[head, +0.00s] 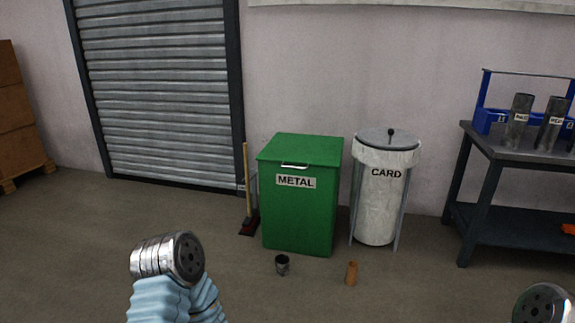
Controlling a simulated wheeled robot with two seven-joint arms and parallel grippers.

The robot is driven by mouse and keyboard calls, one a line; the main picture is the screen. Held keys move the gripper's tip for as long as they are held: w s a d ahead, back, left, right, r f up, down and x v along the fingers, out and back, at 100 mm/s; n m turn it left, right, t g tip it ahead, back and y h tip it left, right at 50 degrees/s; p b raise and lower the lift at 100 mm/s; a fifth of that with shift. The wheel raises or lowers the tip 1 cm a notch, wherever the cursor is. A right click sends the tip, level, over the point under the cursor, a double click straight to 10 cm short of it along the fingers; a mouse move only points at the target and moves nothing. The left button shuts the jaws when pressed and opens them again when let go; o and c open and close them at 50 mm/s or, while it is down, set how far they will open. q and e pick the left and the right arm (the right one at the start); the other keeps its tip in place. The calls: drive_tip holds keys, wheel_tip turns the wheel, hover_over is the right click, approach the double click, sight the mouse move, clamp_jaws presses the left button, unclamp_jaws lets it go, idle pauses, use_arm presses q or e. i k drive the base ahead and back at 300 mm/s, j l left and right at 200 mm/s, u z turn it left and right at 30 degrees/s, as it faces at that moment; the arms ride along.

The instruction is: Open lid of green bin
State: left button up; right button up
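The green bin (299,215) stands against the wall, labelled METAL. Its lid (301,148) is down, with a light handle (294,166) at its front edge. Part of my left arm shows at the lower left, a silver joint with a blue sleeve, well short of the bin. Part of my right arm shows at the bottom right corner. The fingers of neither gripper can be seen.
A white bin (376,205) labelled CARD stands right of the green bin. A dark can (282,265) and a brown tube (351,273) stand on the floor in front. A broom (247,195) leans at left. A workbench (515,150) with metal tubes is at right.

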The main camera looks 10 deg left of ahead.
sight(322, 151)
drive_tip(key=i+j+z, duration=0.1)
drive_tip(key=i+j, duration=0.2)
drive_tip(key=i+j+z, duration=0.1)
drive_tip(key=i+j, duration=0.15)
drive_tip(key=j, duration=0.25)
drive_tip(key=i+j+z, duration=0.1)
drive_tip(key=i+j, duration=0.15)
drive_tip(key=j, duration=0.15)
